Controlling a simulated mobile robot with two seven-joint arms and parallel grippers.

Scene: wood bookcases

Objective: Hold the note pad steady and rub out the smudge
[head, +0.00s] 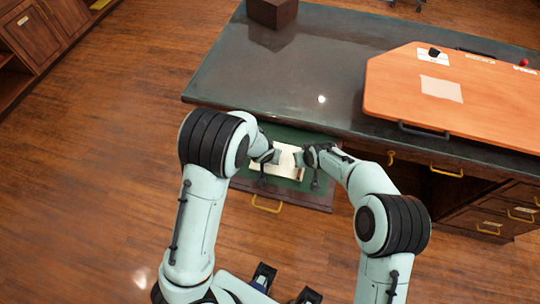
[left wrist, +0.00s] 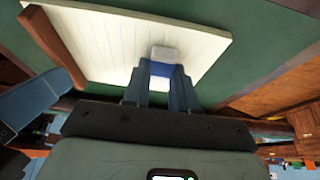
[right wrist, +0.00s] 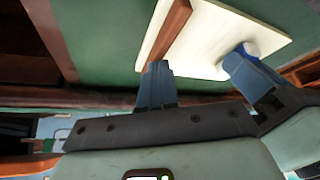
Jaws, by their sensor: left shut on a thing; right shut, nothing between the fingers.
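The note pad (head: 287,165) lies in the pulled-out green-lined drawer; it is cream and lined, with a brown strip along one edge, and shows in the left wrist view (left wrist: 110,40) and right wrist view (right wrist: 205,35). My left gripper (left wrist: 160,80) is shut on a white eraser (left wrist: 165,53) with a blue sleeve, its white end at the pad's face. My right gripper (right wrist: 156,82) is shut and empty, its fingertips at the brown strip; contact is hard to tell. I cannot make out a smudge; the eraser and grippers cover part of the pad.
The drawer (head: 262,190) sits under the dark desk top (head: 250,85). An orange board (head: 400,88) with papers lies on the desk at right. A brown box (head: 272,12) stands at the far edge. The desk's left part is mostly clear.

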